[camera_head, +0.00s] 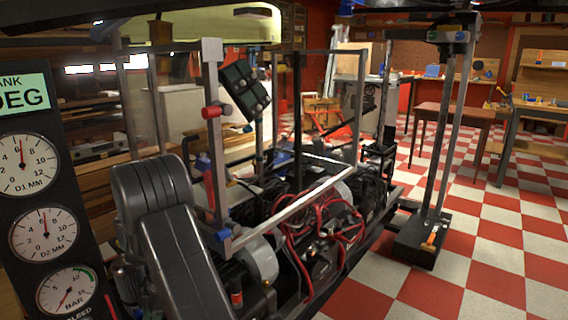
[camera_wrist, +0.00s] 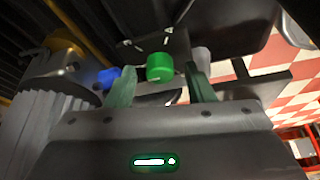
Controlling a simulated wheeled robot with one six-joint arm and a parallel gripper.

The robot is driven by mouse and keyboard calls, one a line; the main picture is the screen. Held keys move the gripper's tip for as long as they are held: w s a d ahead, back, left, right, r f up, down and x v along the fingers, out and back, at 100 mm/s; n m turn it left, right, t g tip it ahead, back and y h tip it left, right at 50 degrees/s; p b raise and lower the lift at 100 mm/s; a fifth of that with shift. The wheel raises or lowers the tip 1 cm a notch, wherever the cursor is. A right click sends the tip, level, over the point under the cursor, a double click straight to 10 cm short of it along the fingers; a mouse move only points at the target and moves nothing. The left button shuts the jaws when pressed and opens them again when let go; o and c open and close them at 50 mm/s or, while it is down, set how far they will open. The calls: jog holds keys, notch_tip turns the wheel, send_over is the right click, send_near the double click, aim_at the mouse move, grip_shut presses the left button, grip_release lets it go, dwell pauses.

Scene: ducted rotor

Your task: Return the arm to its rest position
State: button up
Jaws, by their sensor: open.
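My gripper (camera_wrist: 159,72) shows in the wrist view with its two green fingers apart. Nothing is clasped between them. A green cylindrical knob (camera_wrist: 160,67) appears in the gap between the fingertips, beyond them; I cannot tell how far off it is. A blue knob (camera_wrist: 109,78) is just left of the left finger. In the head view my dark grey arm (camera_head: 165,215) is bent at the lower left, and my gripper cannot be made out there.
The rotor rig's frame (camera_head: 300,205), with red hoses and black cables, stands close right of my arm. A gauge panel (camera_head: 45,200) is at the left edge. A wooden table (camera_head: 455,113) stands behind.

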jog(key=shift+r+n, duration=0.1)
jog(key=shift+n, duration=0.5)
jog(key=p+v, duration=0.2)
jog(key=v, duration=0.8)
jog(key=shift+w+p, duration=0.15)
jog(key=shift+p, duration=0.25)
jog(key=shift+r, duration=0.1)
